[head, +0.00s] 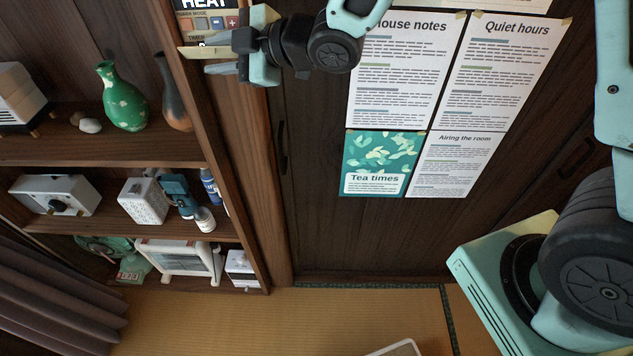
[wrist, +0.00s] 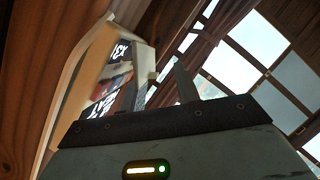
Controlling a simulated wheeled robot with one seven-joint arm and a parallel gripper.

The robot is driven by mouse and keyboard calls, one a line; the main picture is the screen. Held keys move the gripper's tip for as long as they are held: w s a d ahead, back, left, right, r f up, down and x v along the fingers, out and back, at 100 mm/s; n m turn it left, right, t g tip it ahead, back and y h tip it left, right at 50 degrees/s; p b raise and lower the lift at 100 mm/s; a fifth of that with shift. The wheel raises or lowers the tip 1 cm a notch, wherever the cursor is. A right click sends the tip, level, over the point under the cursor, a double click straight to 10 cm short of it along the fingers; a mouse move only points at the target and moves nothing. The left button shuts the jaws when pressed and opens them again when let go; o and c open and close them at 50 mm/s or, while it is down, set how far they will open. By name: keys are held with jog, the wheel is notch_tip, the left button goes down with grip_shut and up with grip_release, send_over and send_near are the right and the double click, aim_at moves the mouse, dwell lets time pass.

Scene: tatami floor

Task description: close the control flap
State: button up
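A wall control panel (head: 207,22) with "HEAT", mode and timer labels and small buttons shows at the top of the head view, cut off by the frame. In the wrist view its lettered face (wrist: 108,72) is tilted, left of the fingers. A cream strip (head: 190,51), which looks like the open flap seen nearly edge-on, juts out below the buttons. My gripper (head: 212,61) is beside the panel's lower part, fingers pointing left. In the wrist view my gripper (wrist: 161,75) has its fingers apart. Whether a finger touches the flap I cannot tell.
A wooden shelf (head: 120,163) with a green vase (head: 123,97), a white box (head: 55,195) and other small goods stands left. Paper notices (head: 405,75) hang on the dark door to the right. The tatami floor (head: 270,325) is mostly clear.

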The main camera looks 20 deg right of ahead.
jog(key=s+d+f+n+t+y+b, duration=0.2)
jog(key=s+d+n, duration=0.4)
jog(key=n, duration=0.3)
notch_tip(320, 180, down, 2)
jog(key=shift+s+d+f+n+t+b, duration=0.15)
jog(key=shift+d+f+n+t+b, duration=0.15)
jog(key=shift+t, duration=0.5)
